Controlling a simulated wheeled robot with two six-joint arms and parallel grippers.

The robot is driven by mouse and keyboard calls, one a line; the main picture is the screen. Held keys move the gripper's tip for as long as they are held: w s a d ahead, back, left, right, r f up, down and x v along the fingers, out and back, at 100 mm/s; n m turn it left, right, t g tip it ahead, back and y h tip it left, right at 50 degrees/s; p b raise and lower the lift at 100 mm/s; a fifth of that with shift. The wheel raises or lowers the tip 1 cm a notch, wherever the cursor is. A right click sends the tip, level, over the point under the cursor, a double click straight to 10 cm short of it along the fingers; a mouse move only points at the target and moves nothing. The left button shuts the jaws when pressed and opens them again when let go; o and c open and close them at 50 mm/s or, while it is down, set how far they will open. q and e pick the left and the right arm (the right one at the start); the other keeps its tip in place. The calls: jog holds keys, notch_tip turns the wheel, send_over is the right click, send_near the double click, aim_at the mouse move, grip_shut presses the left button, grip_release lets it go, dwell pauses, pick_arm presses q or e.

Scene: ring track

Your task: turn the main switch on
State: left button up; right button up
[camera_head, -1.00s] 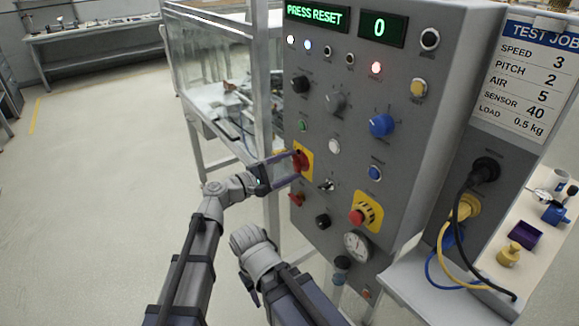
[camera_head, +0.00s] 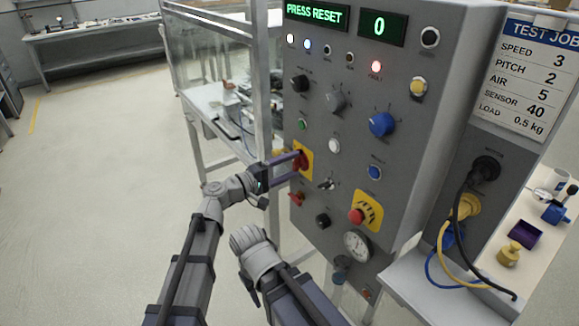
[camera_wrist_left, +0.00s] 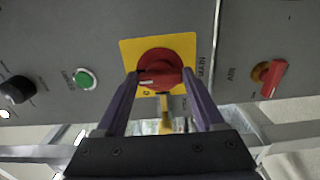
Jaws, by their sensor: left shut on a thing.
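The main switch is a red rotary knob (camera_head: 300,161) on a yellow plate at the left edge of the grey panel. My left gripper (camera_head: 297,164) is shut on this knob, with its purple fingers reaching in from the left. In the left wrist view, the fingers are on either side of the red knob (camera_wrist_left: 160,70). Its white mark points to the left there, and "MAIN" is printed beside the plate. My right arm is low in the centre of the head view; its fingers cannot be made out clearly.
A red AIR handle (camera_wrist_left: 272,78) and a green button (camera_wrist_left: 86,79) flank the switch. A red emergency button (camera_head: 357,215) sits lower right. The display (camera_head: 317,14) reads "PRESS RESET". A glass-walled frame stands behind; the floor at left is clear.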

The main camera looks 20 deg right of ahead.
dwell(0.3)
pick_arm(q)
jog(key=o, duration=1.4)
jog(key=v, duration=0.8)
